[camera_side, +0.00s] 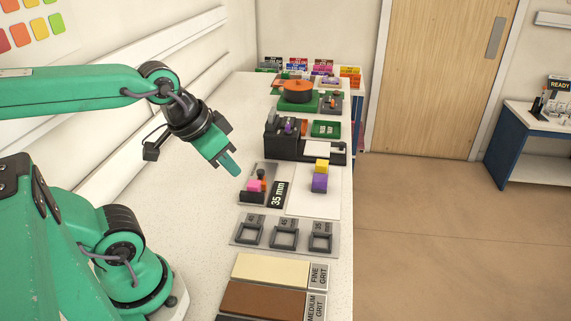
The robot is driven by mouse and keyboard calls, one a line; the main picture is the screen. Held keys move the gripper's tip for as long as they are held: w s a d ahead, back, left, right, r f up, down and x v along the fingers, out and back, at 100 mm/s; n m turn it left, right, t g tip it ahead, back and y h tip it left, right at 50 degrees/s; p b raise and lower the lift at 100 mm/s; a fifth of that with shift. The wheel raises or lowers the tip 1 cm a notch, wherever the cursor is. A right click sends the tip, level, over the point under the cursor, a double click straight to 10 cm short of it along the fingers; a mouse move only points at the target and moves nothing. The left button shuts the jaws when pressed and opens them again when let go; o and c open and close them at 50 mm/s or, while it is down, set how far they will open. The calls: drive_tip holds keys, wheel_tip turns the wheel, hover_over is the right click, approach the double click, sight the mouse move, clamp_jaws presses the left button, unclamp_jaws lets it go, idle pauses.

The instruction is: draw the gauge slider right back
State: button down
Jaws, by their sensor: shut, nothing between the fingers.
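A small gauge-like fixture (252,198) lies on the bench beside a black plate marked "35 mm" (278,194). Pink and orange pieces (255,185) sit on it, with a dark knob (262,173) behind them. I cannot tell for certain which part is the slider, or how far along it stands. My green gripper (234,169) is shut and empty. It points down and to the right, and in the picture its tips are just up and left of the fixture. It appears apart from it, though the height gap is hard to judge.
A white sheet (307,201) with yellow and purple blocks (320,177) lies to the right. A black machine (290,146) stands behind. Nearer are a plate with several square frames (284,234) and grit blocks (270,270). Bare bench (205,225) lies left of the fixture.

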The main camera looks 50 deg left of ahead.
drive_tip(key=m+t+y, duration=0.1)
drive_tip(key=m+y, duration=0.2)
drive_tip(key=m, duration=0.1)
approach(259, 173)
wheel_tip(259, 173, up, 2)
drive_tip(key=s+d, duration=0.2)
drive_tip(key=shift+w+d, duration=0.2)
drive_tip(key=shift+w+f, duration=0.1)
drive_tip(key=shift+f, duration=0.05)
drive_tip(key=shift+x, duration=4.75)
drive_tip(key=shift+w, duration=0.1)
drive_tip(key=shift+a, duration=0.1)
